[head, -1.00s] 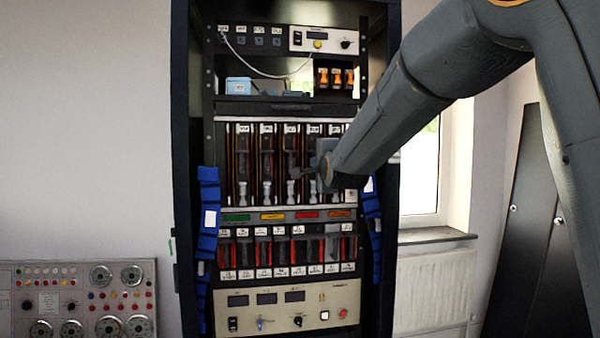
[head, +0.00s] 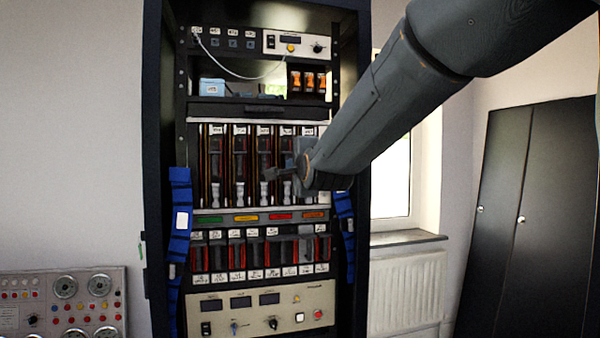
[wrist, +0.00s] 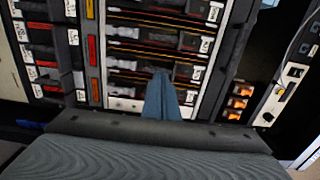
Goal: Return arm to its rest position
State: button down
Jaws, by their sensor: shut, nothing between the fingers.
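My arm reaches in from the upper right of the head view. My gripper (head: 277,174) is at its end, in front of the row of tall modules (head: 239,165) in the equipment rack (head: 157,130). The gripper is small and dark there. In the wrist view my gripper (wrist: 161,92) shows as narrow blue-grey fingers closed together, with nothing between them. The tall modules (wrist: 140,47) lie beyond the fingertips, turned sideways. I cannot tell how far the fingertips are from them.
Blue straps (head: 180,225) hang at the rack's sides. A power unit (head: 262,308) sits low in the rack. A gauge panel (head: 65,300) stands at the lower left. A radiator (head: 405,290) and dark cabinet (head: 535,200) are at the right. The wall left of the rack is bare.

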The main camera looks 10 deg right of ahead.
jog(key=s+d+b, duration=0.1)
jog(key=s+d, duration=0.1)
jog(key=s, duration=0.5)
jog(key=s+d+f+n+g+h, duration=0.1)
jog(key=s+d+f+n+g, duration=0.2)
jog(key=f, duration=1)
jog(key=s+f+n+g, duration=0.3)
jog(key=f+n+g, duration=0.15)
jog(key=f, duration=0.85)
jog(key=s+d+f+n+g, duration=0.1)
jog(key=s+f+n+g, duration=0.2)
jog(key=s+f, duration=0.3)
jog(key=s+d+f+n+g, duration=0.2)
jog(key=s+f, duration=0.4)
jog(key=s, duration=0.4)
jog(key=s+d+f+n+g+h, duration=0.1)
jog(key=s+f+n+g, duration=0.3)
jog(key=s+f, duration=0.3)
jog(key=shift+s+d+g, duration=0.4)
jog(key=shift+s+g, duration=0.25)
jog(key=shift+s, duration=0.2)
jog(key=shift+f, duration=0.1)
